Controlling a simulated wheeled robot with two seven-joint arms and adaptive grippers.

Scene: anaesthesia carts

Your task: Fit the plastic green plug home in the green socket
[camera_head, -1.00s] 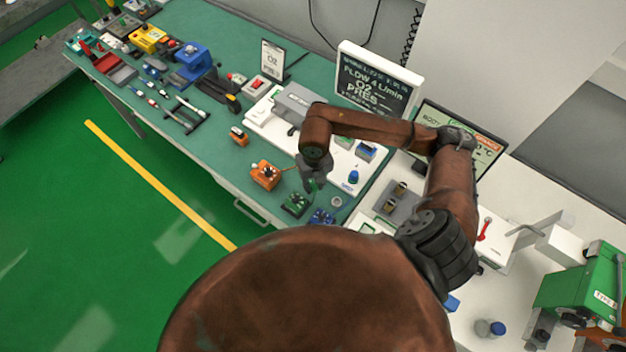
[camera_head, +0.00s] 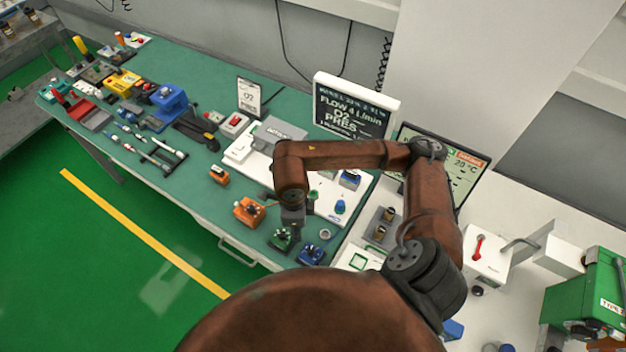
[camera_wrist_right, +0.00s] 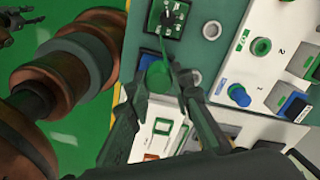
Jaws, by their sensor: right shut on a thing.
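My right gripper (camera_head: 292,219) hangs just above the green socket (camera_head: 283,238), which sits near the front edge of the bench. In the right wrist view the fingers are shut on the green plug (camera_wrist_right: 157,76), with a finger on each side. In that view the green socket (camera_wrist_right: 170,16) shows at the top as a dark block with a green part, and the plug appears apart from it. The tip of the plug is partly hidden. A dark gripper-like shape (camera_wrist_right: 17,22) at the top left of the wrist view looks like my left gripper; its jaws are unclear.
An orange block (camera_head: 249,210) and a blue block (camera_head: 311,254) stand on either side of the green socket. A small grey ring (camera_head: 325,234) lies close by. A white panel (camera_head: 238,150) with a blue knob (camera_head: 340,207) is behind.

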